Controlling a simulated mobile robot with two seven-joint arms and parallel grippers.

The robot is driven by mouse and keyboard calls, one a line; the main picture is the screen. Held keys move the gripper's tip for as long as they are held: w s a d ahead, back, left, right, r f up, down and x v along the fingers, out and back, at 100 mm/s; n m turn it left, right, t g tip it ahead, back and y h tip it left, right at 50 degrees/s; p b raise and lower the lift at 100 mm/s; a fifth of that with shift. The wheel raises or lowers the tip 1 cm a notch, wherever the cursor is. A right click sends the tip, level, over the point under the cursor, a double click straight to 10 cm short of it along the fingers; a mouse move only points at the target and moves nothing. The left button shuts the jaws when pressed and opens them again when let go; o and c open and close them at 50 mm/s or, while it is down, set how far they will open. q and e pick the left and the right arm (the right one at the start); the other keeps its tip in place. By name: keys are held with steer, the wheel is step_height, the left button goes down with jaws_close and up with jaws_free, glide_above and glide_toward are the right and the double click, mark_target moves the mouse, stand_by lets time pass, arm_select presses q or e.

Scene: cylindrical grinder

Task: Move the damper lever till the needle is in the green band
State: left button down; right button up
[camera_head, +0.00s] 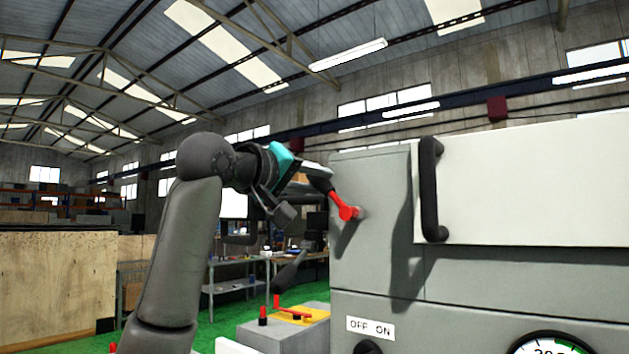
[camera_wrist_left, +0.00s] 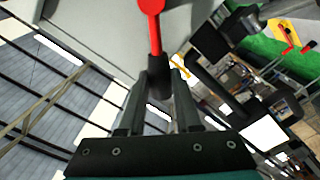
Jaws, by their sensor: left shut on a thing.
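The damper lever (camera_head: 346,209) is a red arm with a black grip, on a pivot at the left part of the grey machine face. It tilts up and to the left from its pivot. My left gripper (camera_head: 316,181) is shut on the lever's black grip. In the left wrist view the red lever (camera_wrist_left: 153,22) comes down from the top, and its black grip (camera_wrist_left: 158,72) sits between the two fingers. The gauge (camera_head: 550,345) is cut off by the bottom edge. A little green shows at its right, but I cannot read the needle. My right gripper is out of view.
A black vertical handle (camera_head: 430,190) stands out from the white panel (camera_head: 530,185) right of the lever. An OFF/ON label (camera_head: 370,328) is below. A yellow-topped unit (camera_head: 300,314) with red parts stands lower left, with workbenches behind.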

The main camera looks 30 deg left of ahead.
arm_select(q)
steer(key=shift+r, duration=0.1)
stand_by(0.8)
steer(key=m+p, duration=0.1)
steer(key=d+r+m+p, duration=0.1)
steer(key=shift+s+d+r+m, duration=0.1)
steer(key=shift+d+m, duration=0.15)
steer(key=shift+m, duration=0.15)
steer(key=c, duration=0.6)
jaws_free()
steer(key=s+a+b, duration=0.1)
steer(key=s+b, duration=0.1)
steer(key=s, duration=1.3)
steer(key=shift+a, duration=0.1)
